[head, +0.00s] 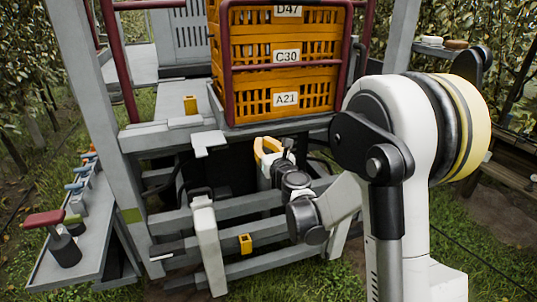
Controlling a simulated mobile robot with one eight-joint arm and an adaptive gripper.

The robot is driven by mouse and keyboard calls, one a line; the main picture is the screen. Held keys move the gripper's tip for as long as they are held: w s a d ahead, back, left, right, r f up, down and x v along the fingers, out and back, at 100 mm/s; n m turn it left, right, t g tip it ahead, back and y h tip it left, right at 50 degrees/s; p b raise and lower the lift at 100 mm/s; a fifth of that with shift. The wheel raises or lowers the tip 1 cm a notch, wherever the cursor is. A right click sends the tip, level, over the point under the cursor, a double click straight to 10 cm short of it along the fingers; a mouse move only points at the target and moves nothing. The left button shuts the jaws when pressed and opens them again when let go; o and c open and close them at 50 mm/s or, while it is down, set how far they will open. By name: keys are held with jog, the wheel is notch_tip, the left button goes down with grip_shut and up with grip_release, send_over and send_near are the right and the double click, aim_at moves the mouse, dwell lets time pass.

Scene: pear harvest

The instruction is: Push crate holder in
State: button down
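A dark red tubular frame (290,67) runs around a stack of orange crates; it may be the crate holder, but I cannot tell for sure. The crates bear the labels D47, C30 (286,57) and A21 (287,99), and they stand upright on a grey platform. My gripper (268,150) has yellow and dark parts and is below the platform's front edge, in front of a dark opening. Its fingertips are small and partly hidden by its own body. I cannot tell whether it is open or touches anything.
Grey rails (250,208) cross low in front, with a yellow block (245,243) on one. A side shelf (75,240) at the left carries several levers and a red-topped handle (44,219). Another yellow block (190,105) is on the platform. Foliage stands on both sides.

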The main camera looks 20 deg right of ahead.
jog(key=shift+w+b, duration=0.55)
jog(key=shift+w, duration=1.7)
